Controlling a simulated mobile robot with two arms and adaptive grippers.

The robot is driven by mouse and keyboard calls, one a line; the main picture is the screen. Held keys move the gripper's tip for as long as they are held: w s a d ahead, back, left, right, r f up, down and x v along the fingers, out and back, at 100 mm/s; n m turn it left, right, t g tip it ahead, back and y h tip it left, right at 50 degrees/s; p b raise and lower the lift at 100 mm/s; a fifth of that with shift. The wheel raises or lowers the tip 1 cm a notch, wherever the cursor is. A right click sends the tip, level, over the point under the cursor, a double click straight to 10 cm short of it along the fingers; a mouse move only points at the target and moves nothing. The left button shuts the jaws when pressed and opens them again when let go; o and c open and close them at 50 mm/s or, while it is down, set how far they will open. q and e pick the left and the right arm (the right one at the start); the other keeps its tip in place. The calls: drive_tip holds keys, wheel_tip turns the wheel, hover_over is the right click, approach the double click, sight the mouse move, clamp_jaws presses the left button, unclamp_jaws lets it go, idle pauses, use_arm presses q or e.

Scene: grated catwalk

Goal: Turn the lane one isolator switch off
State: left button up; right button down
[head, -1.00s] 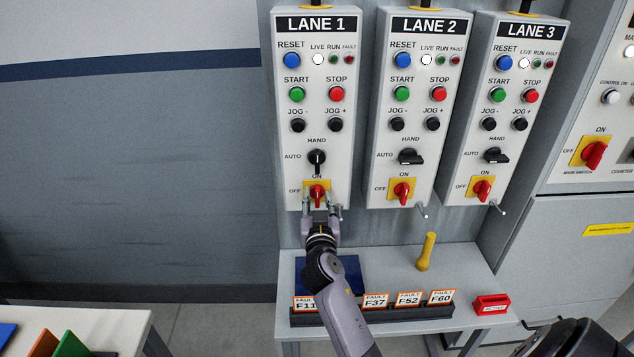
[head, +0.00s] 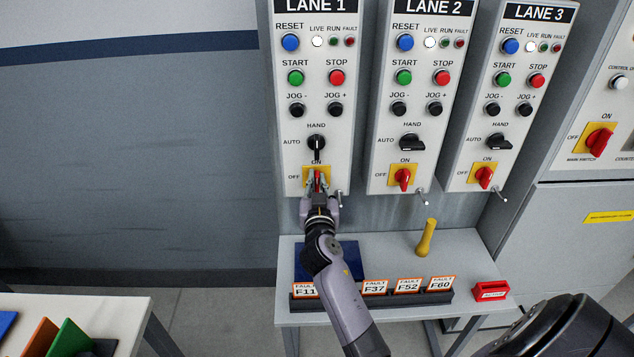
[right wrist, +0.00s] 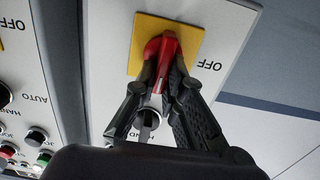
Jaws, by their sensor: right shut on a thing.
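The lane one isolator switch is a red rotary handle (head: 317,180) on a yellow plate (head: 307,170), low on the LANE 1 panel (head: 292,125). ON is printed above the plate and OFF to its left. The handle looks roughly upright, in line with ON, though the fingers partly cover it. My right gripper (head: 319,188) is shut on the handle from below and in front. In the right wrist view, upside down, both fingertips (right wrist: 166,80) press the sides of the red handle (right wrist: 163,50). My left gripper is not in view.
The LANE 2 (head: 403,182) and LANE 3 (head: 484,178) isolators stand close on the right. A black selector (head: 316,143) is just above my gripper. Below is a shelf (head: 465,255) with fault cards (head: 374,288), a yellow-handled thing (head: 427,238) and a red block (head: 490,291).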

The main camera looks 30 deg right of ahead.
idle(0.3)
drive_tip(key=shift+n, duration=0.4)
drive_tip(key=shift+w+a+f+n, duration=0.1)
drive_tip(key=shift+a+f+n, duration=0.1)
drive_tip(key=shift+n, duration=2.65)
drive_tip(key=shift+w+a+f+n, duration=0.15)
drive_tip(key=shift+a+f+n, duration=0.1)
drive_tip(key=shift+n, duration=2.65)
drive_tip(key=shift+w+a+f+n, duration=0.1)
drive_tip(key=shift+a+f+n, duration=0.1)
drive_tip(key=shift+n, duration=2.65)
drive_tip(key=c, duration=1.7)
unclamp_jaws()
